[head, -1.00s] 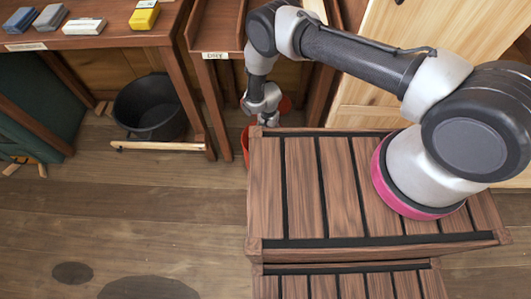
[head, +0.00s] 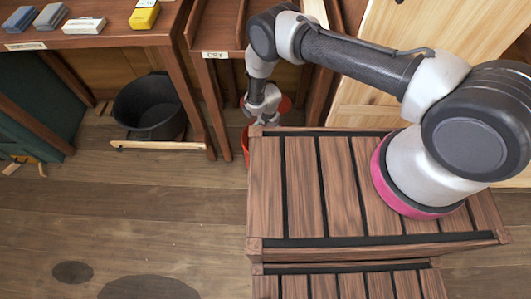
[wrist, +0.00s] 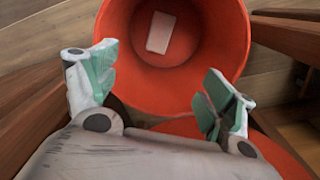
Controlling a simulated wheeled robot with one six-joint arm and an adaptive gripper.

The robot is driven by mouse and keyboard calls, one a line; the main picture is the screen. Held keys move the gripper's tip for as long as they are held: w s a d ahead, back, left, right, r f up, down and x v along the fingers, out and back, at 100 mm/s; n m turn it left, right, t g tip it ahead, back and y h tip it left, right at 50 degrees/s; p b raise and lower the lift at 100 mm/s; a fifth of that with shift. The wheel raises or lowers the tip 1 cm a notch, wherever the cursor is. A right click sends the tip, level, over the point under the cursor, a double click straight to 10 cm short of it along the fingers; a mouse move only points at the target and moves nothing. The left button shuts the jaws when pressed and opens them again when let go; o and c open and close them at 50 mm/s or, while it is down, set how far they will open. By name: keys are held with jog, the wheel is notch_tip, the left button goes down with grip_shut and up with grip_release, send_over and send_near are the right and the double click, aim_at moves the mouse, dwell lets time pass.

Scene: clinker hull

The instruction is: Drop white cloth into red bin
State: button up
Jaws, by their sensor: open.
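The red bin (wrist: 215,22) stands on the floor, and I look down into it in the wrist view. A small white rectangle, seemingly the white cloth (wrist: 160,32), lies flat on the bin's bottom. My gripper (wrist: 160,70) is open and empty, with its green-padded fingers spread apart over the near side of the bin. In the head view my gripper (head: 262,108) hangs low beside the wooden shelf unit. There only a strip of the red bin (head: 246,145) shows; the rest is hidden behind my gripper and my slatted base.
A black tub (head: 150,108) stands under the bench at left. A bench (head: 110,38) holds blue-grey, white and yellow blocks. Wooden posts flank the red bin closely. Another red curved surface (wrist: 285,150) shows at lower right in the wrist view. The floor at left is open.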

notch_tip(320, 180, up, 12)
dwell(0.4)
jog(key=shift+s+f, duration=0.1)
dwell(0.3)
